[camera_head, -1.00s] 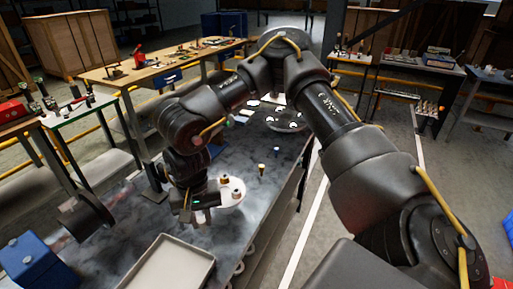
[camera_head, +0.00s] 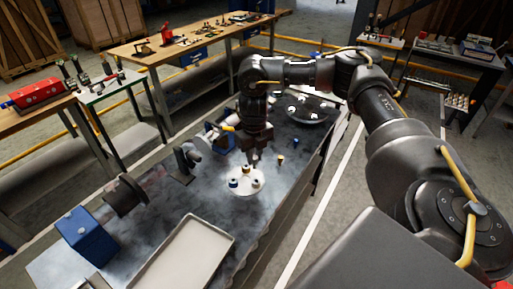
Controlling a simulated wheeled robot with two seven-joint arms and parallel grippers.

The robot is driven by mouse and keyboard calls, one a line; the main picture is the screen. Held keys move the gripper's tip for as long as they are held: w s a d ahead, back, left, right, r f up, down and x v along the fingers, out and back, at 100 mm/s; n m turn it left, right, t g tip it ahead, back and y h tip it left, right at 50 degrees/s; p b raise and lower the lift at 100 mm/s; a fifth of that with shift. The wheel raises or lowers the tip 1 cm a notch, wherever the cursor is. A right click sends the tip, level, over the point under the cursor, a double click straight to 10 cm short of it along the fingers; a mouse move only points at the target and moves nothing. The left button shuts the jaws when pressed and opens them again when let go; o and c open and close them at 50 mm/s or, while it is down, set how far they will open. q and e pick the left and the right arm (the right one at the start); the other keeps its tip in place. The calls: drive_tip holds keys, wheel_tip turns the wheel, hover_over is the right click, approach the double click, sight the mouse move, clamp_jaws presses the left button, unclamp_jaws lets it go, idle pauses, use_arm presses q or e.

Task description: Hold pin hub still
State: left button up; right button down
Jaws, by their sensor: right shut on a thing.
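The pin hub (camera_head: 243,190) is a pale round disc on the dark bench top, with small upright pins on it, one of them dark blue-capped (camera_head: 233,183). My right gripper (camera_head: 254,160) reaches down from above at the hub's far side. It is shut on the hub there, but the fingertips are small and dark, so the exact contact is hard to see. My left gripper is not in view.
Two loose pins (camera_head: 281,160) stand right of the hub. A grey tray (camera_head: 185,262) lies in front, and a blue block (camera_head: 88,238) stands at left. A dark cylindrical part (camera_head: 125,195) and a dark round plate (camera_head: 306,110) are also on the bench (camera_head: 195,205).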

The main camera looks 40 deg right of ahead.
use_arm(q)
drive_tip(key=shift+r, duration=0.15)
use_arm(e)
drive_tip(key=shift+d+m, duration=0.35)
drive_tip(key=shift+m, duration=0.35)
drive_tip(key=shift+r, duration=0.1)
